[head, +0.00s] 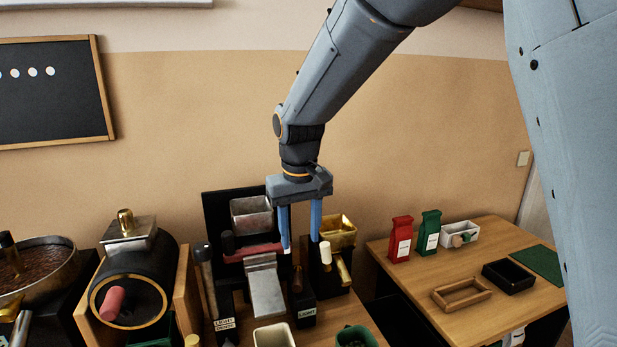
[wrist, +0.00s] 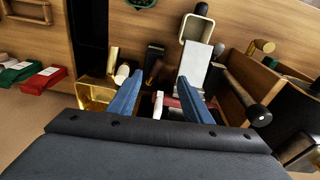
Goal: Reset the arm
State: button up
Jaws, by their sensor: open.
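My gripper (head: 301,240) hangs below my grey arm with its two blue fingers pointing down and spread apart. The fingers also show in the wrist view (wrist: 158,100), with nothing held between them. It is above the black bin machine (head: 218,218), in front of its back panel. A grey metal bin (head: 251,215) is to the left of the fingers and a brass bin (head: 338,232) to the right. A silver chute (head: 265,288) slopes down below. A red bar (head: 252,253) lies across behind the chute's top.
A black drum (head: 132,280) and a round pan (head: 38,270) stand at left. The right table (head: 478,262) holds a red bag (head: 400,240), a green bag (head: 430,232), a wooden frame (head: 461,293) and a black tray (head: 508,275). A gap separates the tables.

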jog(key=s+d+f+m+b, duration=0.2)
jog(key=s+d+f+b, duration=0.1)
jog(key=s+d+f, duration=0.5)
jog(key=s+d+f+m+b, duration=0.2)
jog(key=s+d+f+b, duration=0.2)
jog(key=s+d+f, duration=0.3)
jog(key=d+f, duration=0.3)
jog(key=d, duration=0.3)
jog(key=shift+s+f, duration=0.15)
jog(key=shift+s, duration=0.25)
